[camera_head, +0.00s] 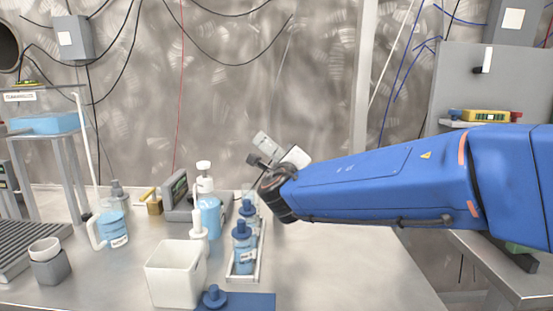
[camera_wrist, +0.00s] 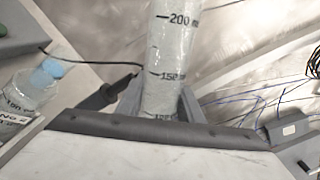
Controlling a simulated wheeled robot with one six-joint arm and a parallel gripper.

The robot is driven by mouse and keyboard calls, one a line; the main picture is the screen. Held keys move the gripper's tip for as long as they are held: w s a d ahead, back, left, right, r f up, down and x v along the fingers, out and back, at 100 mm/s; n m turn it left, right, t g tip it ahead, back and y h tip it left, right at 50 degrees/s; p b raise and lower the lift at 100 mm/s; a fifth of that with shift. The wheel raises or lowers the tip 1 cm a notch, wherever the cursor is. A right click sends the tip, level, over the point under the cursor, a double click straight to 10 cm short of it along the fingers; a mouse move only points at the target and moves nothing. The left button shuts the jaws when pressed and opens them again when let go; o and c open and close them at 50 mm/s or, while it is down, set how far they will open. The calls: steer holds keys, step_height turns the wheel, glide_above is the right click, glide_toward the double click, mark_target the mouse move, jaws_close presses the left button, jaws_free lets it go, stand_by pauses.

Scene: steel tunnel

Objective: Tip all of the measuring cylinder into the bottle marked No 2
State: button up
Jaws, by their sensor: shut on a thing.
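My gripper (camera_head: 275,168) is shut on the measuring cylinder (camera_head: 265,143), above the far end of the bottle rack. The cylinder is tilted in the head view. In the wrist view, its clear wall with black marks (camera_wrist: 171,45) stands between my fingers (camera_wrist: 160,103); I cannot make out a liquid level. A clear bottle (camera_wrist: 28,88) at the left of the wrist view bears a label reading NO 2 (camera_wrist: 12,125), with light blue at its top. In the head view, blue-capped bottles (camera_head: 243,247) stand in the narrow rack (camera_head: 245,279); their labels are too small to read.
A blue stopper (camera_head: 214,297) stands on a blue mat (camera_head: 250,302) at the front. A white square tub (camera_head: 173,274), wash bottles (camera_head: 198,238) and a jug of blue liquid (camera_head: 112,228) stand left of the rack. The bench right of the rack (camera_head: 340,270) is clear.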

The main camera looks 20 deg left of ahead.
stand_by(0.3)
steer(key=shift+w+d+f+n, duration=0.1)
steer(key=shift+d+f+n, duration=0.2)
steer(key=shift+n, duration=0.35)
steer(key=shift+d+f+n, duration=0.1)
steer(key=shift+f+n, duration=0.3)
steer(key=shift+n, duration=0.25)
steer(key=shift+d+f+n, duration=0.1)
steer(key=shift+f+n, duration=0.8)
steer(key=shift+n, duration=0.3)
steer(key=shift+f+n, duration=1)
steer(key=shift+n, duration=0.2)
steer(key=shift+a+r+n, duration=0.1)
steer(key=shift+a+n, duration=0.1)
steer(key=shift+n, duration=0.4)
steer(key=shift+a+r+n, duration=0.1)
steer(key=shift+a+n, duration=0.05)
steer(key=shift+n, duration=0.45)
